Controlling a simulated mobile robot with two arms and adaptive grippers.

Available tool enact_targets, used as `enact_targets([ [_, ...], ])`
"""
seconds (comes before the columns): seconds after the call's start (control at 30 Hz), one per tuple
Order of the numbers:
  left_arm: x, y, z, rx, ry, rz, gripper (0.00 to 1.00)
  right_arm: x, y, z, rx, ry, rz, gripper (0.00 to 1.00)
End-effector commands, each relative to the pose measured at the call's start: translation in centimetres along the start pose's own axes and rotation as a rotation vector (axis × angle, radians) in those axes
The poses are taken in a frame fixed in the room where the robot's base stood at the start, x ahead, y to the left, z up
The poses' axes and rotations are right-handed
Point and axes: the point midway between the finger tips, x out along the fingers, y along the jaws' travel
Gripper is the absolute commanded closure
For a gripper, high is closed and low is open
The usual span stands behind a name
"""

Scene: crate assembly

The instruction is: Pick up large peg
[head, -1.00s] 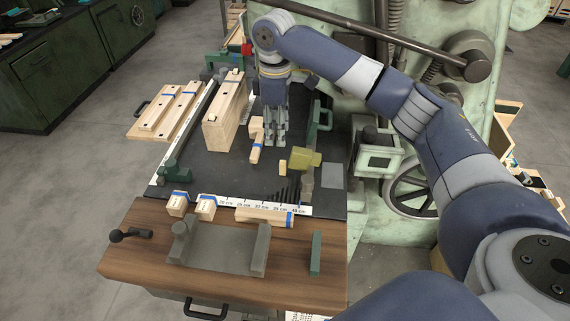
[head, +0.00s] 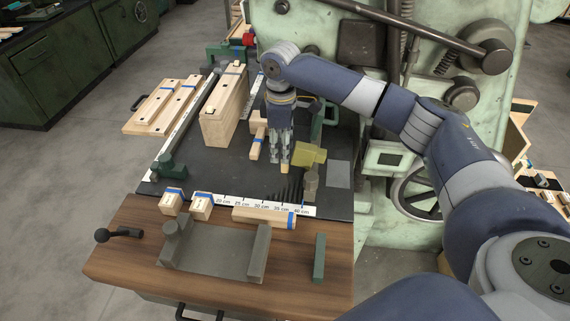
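My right gripper (head: 280,157) points down over the dark mat, with a narrow gap between its fingers. A short pale wooden peg (head: 284,169) stands or lies just below and in front of the fingertips; I cannot tell whether they touch it. A longer wooden peg-like piece (head: 257,146) lies just left of the gripper, beside a small wooden block partly hidden by it. I cannot tell for certain which of these is the large peg. My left gripper is not in view.
A yellow-olive block (head: 311,154) is close right of the gripper. A tall wooden crate part (head: 225,108) stands to the left. Two small blue-marked blocks (head: 173,201) and a wooden bar (head: 264,216) lie at the ruler near the brown bench edge (head: 120,255).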

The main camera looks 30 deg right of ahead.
Motion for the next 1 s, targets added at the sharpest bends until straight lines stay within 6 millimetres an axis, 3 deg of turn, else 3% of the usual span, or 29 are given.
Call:
enact_targets([
  [0.3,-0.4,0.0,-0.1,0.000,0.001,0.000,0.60,4.2,-0.3,0.1,-0.001,-0.002,-0.001,0.60],
  [0.57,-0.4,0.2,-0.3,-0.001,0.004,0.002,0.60,4.5,-0.3,0.1,-0.001,0.000,0.000,0.60],
  [0.77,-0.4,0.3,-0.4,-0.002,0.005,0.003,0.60,4.5,-0.3,0.1,-0.001,0.000,0.000,0.93],
  [1.0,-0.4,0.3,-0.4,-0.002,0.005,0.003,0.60,4.5,-0.3,0.1,-0.001,0.000,0.000,0.94],
])
